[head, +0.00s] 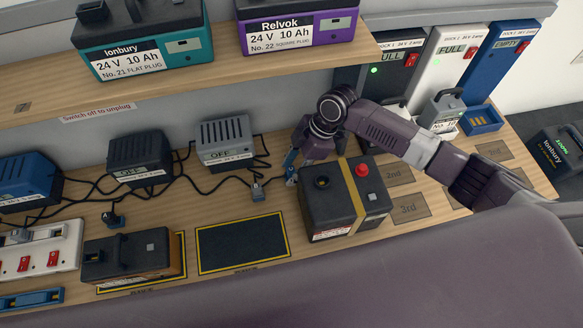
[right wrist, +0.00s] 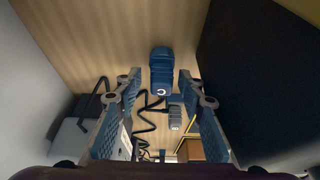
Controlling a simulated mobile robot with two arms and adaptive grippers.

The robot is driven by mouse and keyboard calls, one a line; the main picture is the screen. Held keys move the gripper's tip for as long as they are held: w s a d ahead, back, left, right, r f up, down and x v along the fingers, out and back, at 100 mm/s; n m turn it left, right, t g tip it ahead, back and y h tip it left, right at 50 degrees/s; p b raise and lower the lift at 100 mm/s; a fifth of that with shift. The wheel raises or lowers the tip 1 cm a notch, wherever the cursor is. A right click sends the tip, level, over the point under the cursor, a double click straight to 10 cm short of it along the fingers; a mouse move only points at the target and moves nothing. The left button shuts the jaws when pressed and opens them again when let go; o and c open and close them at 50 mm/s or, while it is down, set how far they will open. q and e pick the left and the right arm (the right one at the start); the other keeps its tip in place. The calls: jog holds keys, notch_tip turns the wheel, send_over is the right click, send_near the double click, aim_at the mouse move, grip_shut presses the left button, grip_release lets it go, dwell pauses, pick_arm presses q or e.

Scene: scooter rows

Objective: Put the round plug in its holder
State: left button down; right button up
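My right gripper (head: 292,170) reaches down to the bench just left of a dark battery with a round socket (head: 345,210). In the right wrist view its fingers (right wrist: 159,78) are apart. A blue plug-like piece with a white ring (right wrist: 161,72) shows between or just beyond the fingertips, with gaps at both sides; I cannot tell whether it is the round plug or its holder. A grey plug (head: 257,191) stands on the bench left of the gripper; it also shows in the right wrist view (right wrist: 175,118). A dark blue plug (head: 112,218) stands farther left. My left gripper is out of view.
Blue (head: 28,178), black (head: 140,155) and grey (head: 225,142) chargers with tangled cables line the back. A yellow-edged dark pad (head: 242,243) is bare. Another battery (head: 133,258) sits left of it. A shelf (head: 200,78) with batteries hangs above.

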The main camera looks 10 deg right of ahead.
jog(key=v, duration=0.5)
jog(key=d, duration=1.2)
jog(key=shift+s, duration=0.2)
